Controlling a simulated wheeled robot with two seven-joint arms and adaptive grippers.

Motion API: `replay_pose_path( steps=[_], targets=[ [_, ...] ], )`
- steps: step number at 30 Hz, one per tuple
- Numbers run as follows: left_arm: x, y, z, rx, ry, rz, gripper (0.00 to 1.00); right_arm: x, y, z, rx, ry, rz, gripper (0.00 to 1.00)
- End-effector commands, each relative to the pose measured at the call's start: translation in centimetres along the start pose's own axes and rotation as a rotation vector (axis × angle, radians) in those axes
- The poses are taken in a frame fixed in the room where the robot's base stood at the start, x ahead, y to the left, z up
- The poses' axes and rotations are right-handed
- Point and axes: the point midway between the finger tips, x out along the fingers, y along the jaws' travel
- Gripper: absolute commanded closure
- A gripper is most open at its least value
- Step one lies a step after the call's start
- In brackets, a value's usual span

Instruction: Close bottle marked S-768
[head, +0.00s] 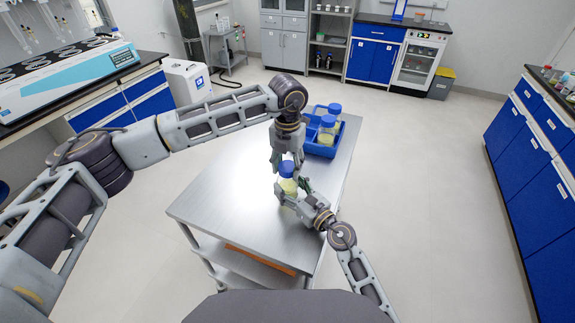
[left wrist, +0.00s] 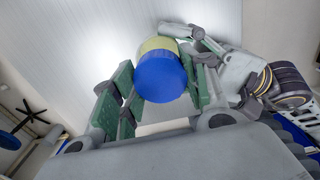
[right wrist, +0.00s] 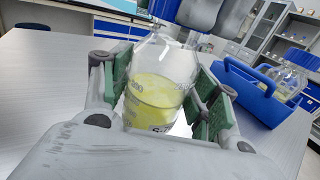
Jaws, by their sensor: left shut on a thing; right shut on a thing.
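My left gripper (head: 286,165) reaches down from above and is shut on the blue cap. My right gripper (right wrist: 155,95) is shut around the bottle's body from the side.
A blue tray (head: 318,150) with other blue-capped bottles (head: 327,128) stands at the cart's far right. The left part of the cart top (head: 215,200) is clear. Counters with blue cabinets stand left and right, away from the cart.

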Motion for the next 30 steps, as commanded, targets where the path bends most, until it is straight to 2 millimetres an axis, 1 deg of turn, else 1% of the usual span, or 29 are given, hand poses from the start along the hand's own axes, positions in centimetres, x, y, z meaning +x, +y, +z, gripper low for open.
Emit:
replay_pose_path(
  steps=[4, 8, 21, 25, 26, 30],
  targets=[
    [-0.01, 0.04, 0.01, 0.025, 0.000, 0.001, 0.84, -0.01, -0.01, -0.01, 0.000, 0.000, 0.000, 1.00],
    [-0.01, 0.04, 0.01, 0.094, 0.000, 0.001, 0.84, -0.01, -0.02, -0.01, 0.000, 0.000, 0.000, 1.00],
    [0.02, 0.05, 0.01, 0.443, 0.001, 0.001, 0.84, -0.01, -0.02, -0.01, 0.001, 0.000, -0.001, 1.00],
    [0.03, 0.05, 0.01, 0.435, 0.001, 0.001, 0.84, -0.01, -0.03, -0.01, 0.001, 0.000, -0.001, 1.00],
    [0.03, 0.05, 0.01, 0.434, 0.001, 0.001, 0.54, -0.01, -0.03, -0.01, 0.001, 0.000, -0.001, 1.00],
    [0.03, 0.05, 0.01, 0.433, 0.001, 0.001, 0.36, -0.01, -0.03, -0.01, 0.000, 0.000, -0.001, 1.00]
  ],
)
